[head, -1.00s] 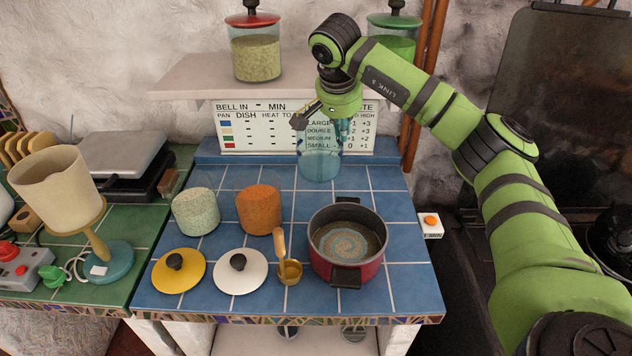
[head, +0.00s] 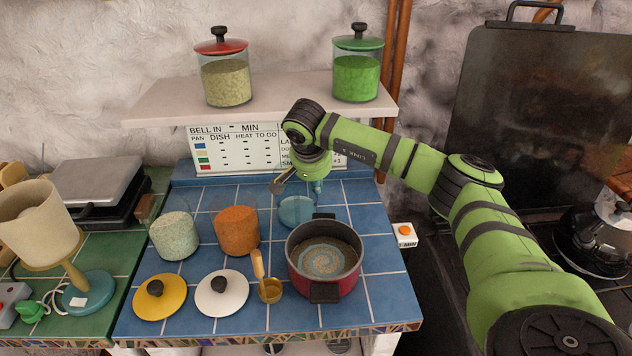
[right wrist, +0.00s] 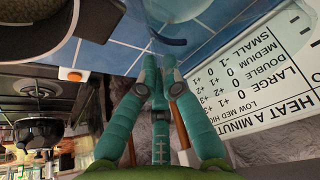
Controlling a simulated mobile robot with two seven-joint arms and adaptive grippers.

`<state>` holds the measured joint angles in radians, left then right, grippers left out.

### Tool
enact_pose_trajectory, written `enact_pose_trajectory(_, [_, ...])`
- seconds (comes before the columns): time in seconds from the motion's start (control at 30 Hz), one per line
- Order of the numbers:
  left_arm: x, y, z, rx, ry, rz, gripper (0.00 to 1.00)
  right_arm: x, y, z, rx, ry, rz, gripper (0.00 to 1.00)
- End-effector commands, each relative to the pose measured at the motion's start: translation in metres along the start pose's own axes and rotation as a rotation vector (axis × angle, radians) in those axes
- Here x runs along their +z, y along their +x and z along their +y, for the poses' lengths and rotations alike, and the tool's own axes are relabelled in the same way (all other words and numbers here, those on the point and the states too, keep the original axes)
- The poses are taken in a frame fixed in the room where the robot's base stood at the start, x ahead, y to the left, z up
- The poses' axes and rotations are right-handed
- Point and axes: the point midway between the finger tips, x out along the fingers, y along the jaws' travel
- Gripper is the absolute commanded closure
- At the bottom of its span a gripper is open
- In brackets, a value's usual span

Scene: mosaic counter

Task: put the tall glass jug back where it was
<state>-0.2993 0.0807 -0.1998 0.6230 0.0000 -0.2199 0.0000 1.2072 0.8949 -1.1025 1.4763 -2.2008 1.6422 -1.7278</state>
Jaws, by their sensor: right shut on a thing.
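The tall glass jug (head: 297,210) is clear, with blue liquid low in it. It is upright over the back of the blue-tiled counter, behind the red pot. My right gripper (head: 318,188) is shut on the jug from the upper right. I cannot tell whether the jug's base touches the tiles. In the right wrist view, the teal fingers of my right gripper (right wrist: 156,66) point toward the blue edge of the jug (right wrist: 172,41) at the top; their contact is unclear there. My left gripper is not in view.
The red pot (head: 312,287) stands in front of the jug. An open jar of orange grains (head: 237,232) and a jar of pale grains (head: 174,237) stand to its left. Yellow and white lids and a ladle lie in front. A sign (head: 235,150) and shelf (head: 285,96) are behind.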

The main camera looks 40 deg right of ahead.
Motion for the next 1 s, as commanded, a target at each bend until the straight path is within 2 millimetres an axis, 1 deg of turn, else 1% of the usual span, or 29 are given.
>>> enact_pose_trajectory(0.03, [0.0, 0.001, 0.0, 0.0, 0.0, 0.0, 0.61, 0.0, 0.001, 0.0, 0.0, 0.0, 0.0, 0.85])
enact_pose_trajectory(0.07, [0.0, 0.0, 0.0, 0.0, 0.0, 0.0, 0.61, 0.0, 0.0, 0.0, 0.0, -0.001, 0.0, 0.73])
enact_pose_trajectory(0.1, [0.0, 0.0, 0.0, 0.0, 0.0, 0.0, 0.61, 0.0, 0.0, 0.0, 0.0, -0.001, 0.0, 0.69])
enact_pose_trajectory(0.37, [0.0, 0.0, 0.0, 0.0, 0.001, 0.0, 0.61, 0.0, 0.0, 0.0, 0.0, -0.001, 0.0, 0.69])
enact_pose_trajectory(0.47, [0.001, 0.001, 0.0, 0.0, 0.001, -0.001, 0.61, 0.0, -0.003, -0.001, -0.001, -0.001, 0.0, 0.69])
enact_pose_trajectory(0.53, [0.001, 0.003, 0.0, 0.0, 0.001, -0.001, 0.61, 0.0, -0.009, -0.001, -0.004, 0.0, 0.001, 0.69])
enact_pose_trajectory(0.67, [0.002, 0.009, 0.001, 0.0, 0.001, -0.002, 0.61, 0.0, -0.03, -0.001, -0.006, -0.001, 0.004, 0.69])
enact_pose_trajectory(0.9, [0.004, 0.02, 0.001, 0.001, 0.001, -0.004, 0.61, 0.0, -0.082, -0.002, -0.005, 0.0, 0.003, 0.69])
enact_pose_trajectory(1.0, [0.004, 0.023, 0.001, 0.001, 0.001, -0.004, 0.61, 0.0, -0.1, -0.002, -0.005, -0.001, 0.002, 0.69])
